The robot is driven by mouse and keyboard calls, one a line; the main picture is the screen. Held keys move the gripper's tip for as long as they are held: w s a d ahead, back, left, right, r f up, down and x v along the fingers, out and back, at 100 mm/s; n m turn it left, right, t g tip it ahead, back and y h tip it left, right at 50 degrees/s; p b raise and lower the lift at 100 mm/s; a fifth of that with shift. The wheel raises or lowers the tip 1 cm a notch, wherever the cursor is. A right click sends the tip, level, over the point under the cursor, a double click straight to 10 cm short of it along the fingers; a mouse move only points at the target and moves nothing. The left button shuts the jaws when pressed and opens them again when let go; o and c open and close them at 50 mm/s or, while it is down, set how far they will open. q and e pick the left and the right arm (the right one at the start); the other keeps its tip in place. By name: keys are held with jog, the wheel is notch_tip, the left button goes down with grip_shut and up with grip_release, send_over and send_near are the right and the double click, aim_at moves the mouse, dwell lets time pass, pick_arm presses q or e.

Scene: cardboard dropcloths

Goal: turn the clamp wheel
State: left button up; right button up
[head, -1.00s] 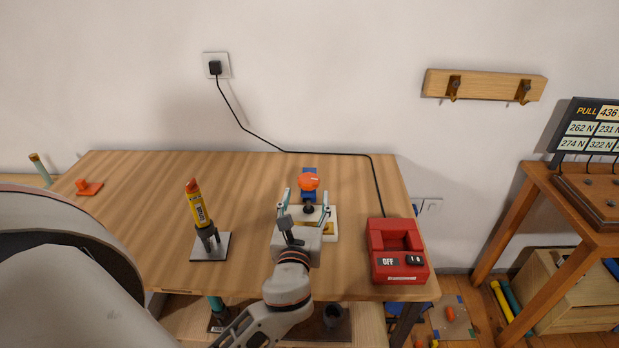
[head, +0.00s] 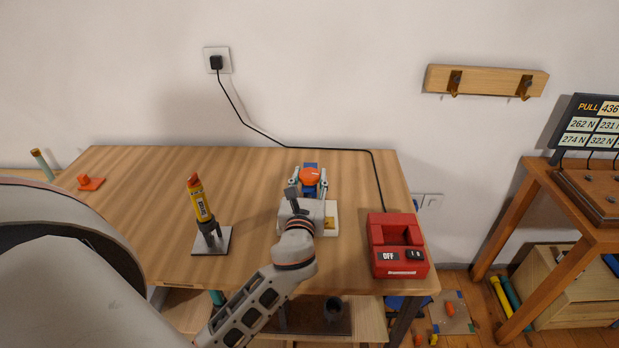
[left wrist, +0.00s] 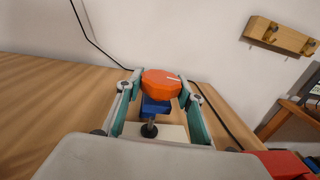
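The clamp wheel (head: 310,176) is an orange faceted knob with a white mark, on a blue clamp body (head: 311,192) over a pale base plate (head: 331,222). In the left wrist view the wheel (left wrist: 161,85) sits between the fingertips, with the blue body and a dark screw foot below it. My left gripper (head: 309,181) reaches the wheel from the front, one teal finger at each side. The fingertips lie close against the wheel's sides and look shut on it. My right gripper is not in view.
A red switch box (head: 398,248) marked OFF stands to the right, its black cable running back to a wall socket (head: 217,61). A yellow tube in a stand (head: 203,212) is to the left. An orange piece (head: 91,182) lies far left. The table between is clear.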

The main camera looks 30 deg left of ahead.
aim_at(311, 185)
pick_arm(q)
jog(key=shift+n+g+y+b, duration=0.3)
jog(key=shift+n+g+y, duration=1.2)
jog(key=shift+y, duration=0.5)
jog(key=o, duration=1.1)
jog(key=v, duration=0.7)
jog(key=shift+s+d, duration=0.15)
jog(key=shift+s, duration=0.05)
jog(key=shift+f, duration=0.1)
